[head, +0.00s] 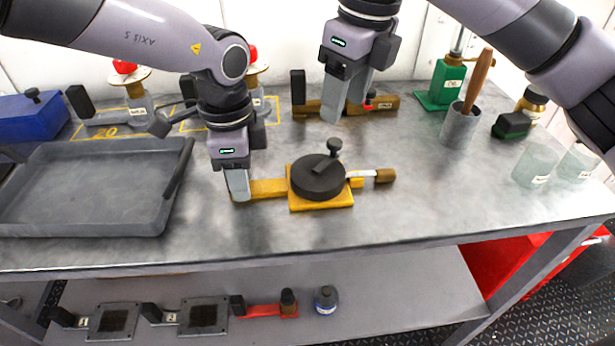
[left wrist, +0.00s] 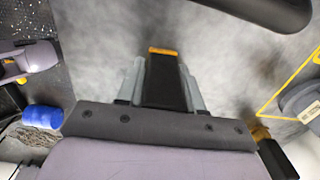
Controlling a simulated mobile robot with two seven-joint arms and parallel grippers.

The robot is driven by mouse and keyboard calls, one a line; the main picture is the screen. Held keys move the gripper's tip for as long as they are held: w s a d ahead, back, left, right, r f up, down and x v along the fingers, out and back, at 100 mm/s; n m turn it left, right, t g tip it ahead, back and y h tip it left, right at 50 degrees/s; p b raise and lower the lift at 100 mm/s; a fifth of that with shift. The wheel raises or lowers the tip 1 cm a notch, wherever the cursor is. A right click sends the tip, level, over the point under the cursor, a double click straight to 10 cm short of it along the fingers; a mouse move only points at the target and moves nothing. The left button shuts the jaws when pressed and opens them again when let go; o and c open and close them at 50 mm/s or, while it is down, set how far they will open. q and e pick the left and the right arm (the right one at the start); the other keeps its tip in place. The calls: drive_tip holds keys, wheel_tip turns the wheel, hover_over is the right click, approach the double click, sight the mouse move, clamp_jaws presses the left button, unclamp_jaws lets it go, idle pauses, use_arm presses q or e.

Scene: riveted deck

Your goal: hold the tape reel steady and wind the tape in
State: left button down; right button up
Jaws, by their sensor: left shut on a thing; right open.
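The tape reel has a round black drum (head: 318,177) with an upright black knob (head: 335,147) on a yellow base plate (head: 322,201). A yellow arm runs left from the base to my left gripper (head: 238,190). This gripper is shut on the reel's handle, whose grip is mostly hidden by the fingers. In the left wrist view, a black piece with a yellow end (left wrist: 165,52) sits between the fingers. A pale strip with a brown end (head: 384,175) sticks out on the reel's right. My right gripper (head: 345,112) is open and empty, behind and above the reel, apart from it.
A grey tray (head: 90,225) lies at the left. A brown tool with a black handle (head: 386,103) lies behind my right gripper. A grey cup (head: 458,128) with a wooden handle, a green stand (head: 440,88) and glass beakers (head: 535,165) stand at the right. The bench front is clear.

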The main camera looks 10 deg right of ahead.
wheel_tip(320, 180, up, 10)
drive_tip(key=shift+s+d+f, duration=0.2)
drive_tip(key=shift+s+f, duration=0.05)
idle(0.4)
drive_tip(key=shift+w, duration=0.1)
